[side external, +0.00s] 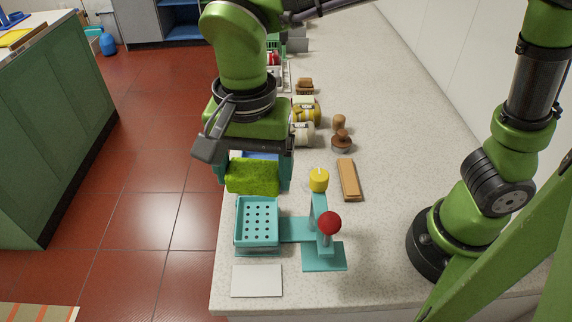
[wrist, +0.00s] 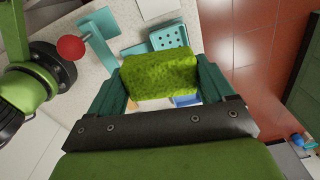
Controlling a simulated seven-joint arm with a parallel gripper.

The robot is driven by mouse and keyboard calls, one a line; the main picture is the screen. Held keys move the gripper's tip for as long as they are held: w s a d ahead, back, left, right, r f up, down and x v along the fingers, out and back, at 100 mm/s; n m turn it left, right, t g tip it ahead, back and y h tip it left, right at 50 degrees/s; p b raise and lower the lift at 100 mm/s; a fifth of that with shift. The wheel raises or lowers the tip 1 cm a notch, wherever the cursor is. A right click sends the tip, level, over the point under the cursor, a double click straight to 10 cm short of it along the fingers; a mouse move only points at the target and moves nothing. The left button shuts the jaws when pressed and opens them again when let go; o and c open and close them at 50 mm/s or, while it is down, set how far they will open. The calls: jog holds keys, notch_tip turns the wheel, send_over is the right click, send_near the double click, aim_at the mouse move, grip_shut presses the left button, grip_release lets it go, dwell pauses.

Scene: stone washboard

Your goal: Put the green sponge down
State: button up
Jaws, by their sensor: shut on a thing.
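The green sponge (side external: 253,177) is a fuzzy block held between the teal fingers of my gripper (side external: 252,172). In the wrist view the sponge (wrist: 160,73) sits between the two fingers of my gripper (wrist: 162,85), which press on its ends. In the side view it hangs just behind a teal tray with holes (side external: 257,221), near the counter's left edge. The sponge partly hides the perforated tray (wrist: 168,37) in the wrist view. A bit of blue (wrist: 186,100) shows below the sponge; I cannot tell what it is.
A white slab (side external: 257,281) lies in front. A wooden block (side external: 349,180) and brushes (side external: 341,141) lie to the right. The counter (side external: 390,150) is clear further right.

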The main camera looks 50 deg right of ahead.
jog(key=n, duration=0.2)
send_over(257, 280)
notch_tip(257, 280, down, 21)
jog(key=shift+f, duration=0.1)
dwell(0.3)
jog(key=shift+f, duration=0.1)
jog(key=o, duration=0.9)
notch_tip(257, 280, up, 12)
jog(key=w+d+r+t+y, duration=0.1)
jog(key=w+d+r, duration=0.2)
jog(key=d+r, duration=0.3)
jog(key=s+d+r+n+t, duration=0.1)
jog(key=d+r+t, duration=0.1)
jog(key=d, duration=0.5)
jog(key=s+d+r+n+t, duration=0.1)
jog(key=d+r+n+t, duration=0.1)
jog(key=d, duration=0.5)
jog(key=s+d+r+n+t+y, duration=0.1)
jog(key=d+t, duration=0.1)
jog(key=d, duration=0.5)
jog(key=shift+s+d+r+n, duration=0.1)
jog(key=shift+s+r+n, duration=0.1)
jog(key=shift+r+n, duration=0.2)
